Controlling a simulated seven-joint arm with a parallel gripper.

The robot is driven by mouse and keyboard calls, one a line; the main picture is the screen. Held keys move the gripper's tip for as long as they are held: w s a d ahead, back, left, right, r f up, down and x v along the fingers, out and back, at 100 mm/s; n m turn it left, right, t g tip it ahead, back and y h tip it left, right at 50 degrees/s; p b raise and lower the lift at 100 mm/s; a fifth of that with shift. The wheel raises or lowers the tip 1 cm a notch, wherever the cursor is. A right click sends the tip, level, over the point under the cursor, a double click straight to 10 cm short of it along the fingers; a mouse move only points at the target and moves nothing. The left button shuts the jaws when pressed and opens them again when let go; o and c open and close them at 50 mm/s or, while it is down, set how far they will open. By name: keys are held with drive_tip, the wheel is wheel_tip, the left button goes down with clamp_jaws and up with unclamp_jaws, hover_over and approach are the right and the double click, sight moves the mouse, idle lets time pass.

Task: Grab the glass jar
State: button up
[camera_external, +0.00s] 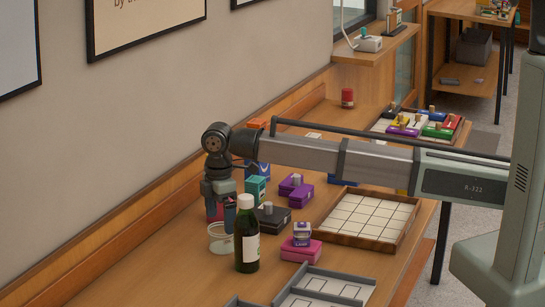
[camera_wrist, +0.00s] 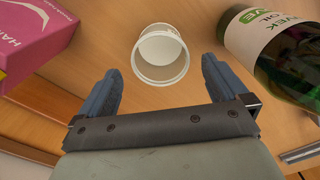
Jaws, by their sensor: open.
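The glass jar (camera_external: 217,246) is a small, clear, open-topped round vessel standing on the wooden table in the external view. In the wrist view the jar (camera_wrist: 160,52) is upper centre, just beyond the fingertips, with its round mouth facing the camera. My gripper (camera_external: 220,217) points down above the jar in the external view. In the wrist view its two blue-grey fingers (camera_wrist: 160,78) are spread apart with nothing between them. I cannot tell the exact height gap to the jar.
A dark green labelled bottle (camera_external: 246,240) stands close to the jar's right. A pink box (camera_wrist: 38,38) lies to the left in the wrist view. A divided wooden tray (camera_external: 340,238), dark box (camera_external: 272,218) and pink box (camera_external: 301,250) stand further right. The table's near left is clear.

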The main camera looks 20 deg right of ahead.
sight(222, 236)
drive_tip(key=shift+f, duration=3.15)
drive_tip(key=shift+c, duration=0.4)
drive_tip(key=c, duration=1.1)
